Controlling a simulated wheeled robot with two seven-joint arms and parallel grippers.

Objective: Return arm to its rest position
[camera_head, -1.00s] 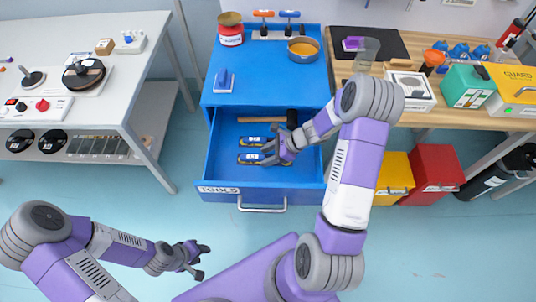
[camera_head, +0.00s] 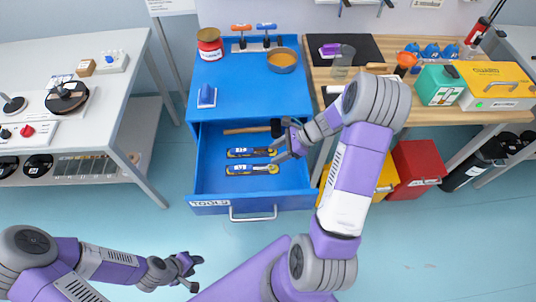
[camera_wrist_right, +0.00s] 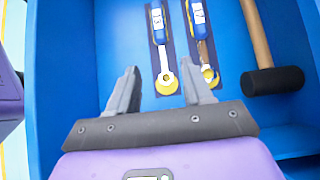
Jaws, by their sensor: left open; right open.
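My right gripper (camera_head: 287,142) is open and empty above the right side of the open blue tool drawer (camera_head: 215,192). In the right wrist view its two fingers (camera_wrist_right: 162,88) are spread over the drawer, near the heads of two blue-handled tools. One tool (camera_head: 250,152) lies farther back and the other tool (camera_head: 252,169) lies nearer the front, both flat in dark outlines. A hammer (camera_wrist_right: 263,50) with a wooden handle and black head lies beside them, clear of the fingers. My left gripper (camera_head: 190,268) is open and empty over the floor at lower left.
The blue cabinet top (camera_head: 240,98) holds a red can (camera_head: 210,44), an orange-filled bowl (camera_head: 282,60) and a blue block. A grey bench (camera_head: 110,110) stands left, a wooden bench (camera_head: 425,105) right. Yellow and red bins (camera_head: 417,168) stand below it. The floor in front is clear.

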